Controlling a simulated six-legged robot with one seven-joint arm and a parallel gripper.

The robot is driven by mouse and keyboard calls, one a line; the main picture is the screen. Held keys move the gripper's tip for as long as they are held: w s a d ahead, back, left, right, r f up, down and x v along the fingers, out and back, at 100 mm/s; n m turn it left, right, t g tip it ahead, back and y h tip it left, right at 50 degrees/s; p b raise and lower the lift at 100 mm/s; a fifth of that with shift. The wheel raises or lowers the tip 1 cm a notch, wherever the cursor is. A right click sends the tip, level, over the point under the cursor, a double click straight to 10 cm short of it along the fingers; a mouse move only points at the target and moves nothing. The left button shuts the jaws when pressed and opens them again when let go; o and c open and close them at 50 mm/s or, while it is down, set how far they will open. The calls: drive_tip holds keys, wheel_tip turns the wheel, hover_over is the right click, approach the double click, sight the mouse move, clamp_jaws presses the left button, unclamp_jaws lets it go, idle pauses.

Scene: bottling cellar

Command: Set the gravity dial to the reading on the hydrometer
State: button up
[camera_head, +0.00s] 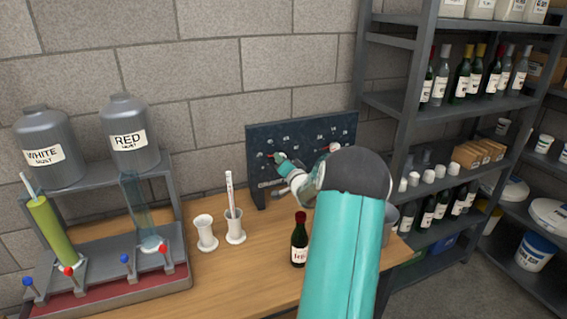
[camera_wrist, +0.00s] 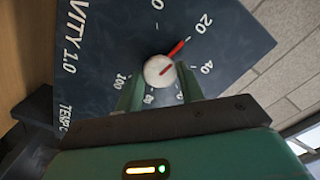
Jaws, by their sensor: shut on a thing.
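The dark dial board (camera_head: 300,135) stands against the wall at the back of the bench. In the wrist view, the pale round dial knob (camera_wrist: 158,72) has a red pointer (camera_wrist: 178,46) aimed up and right, about at the 20 mark. "GRAVITY 1.0" lettering (camera_wrist: 74,35) runs along the left of this dial. My gripper (camera_wrist: 160,90) is shut on the knob; it shows from behind in the head view (camera_head: 283,163). A white hydrometer stem (camera_head: 27,184) sticks out of the tilted green-filled cylinder (camera_head: 52,231) at left; its scale is too small to read.
A second, clear blue cylinder (camera_head: 139,212) stands on the grey stand with several levers. Two white holders stand on the bench, one (camera_head: 235,226) with a tall stick in it. A dark wine bottle (camera_head: 299,240) stands near my arm. Shelving (camera_head: 415,95) is at right.

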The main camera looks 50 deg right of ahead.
drive_tip(key=shift+m, duration=0.4)
drive_tip(key=o, duration=1)
drive_tip(key=shift+c, duration=0.2)
drive_tip(key=v, duration=0.7)
drive_tip(key=shift+s, duration=0.25)
drive_tip(key=shift+a, duration=0.1)
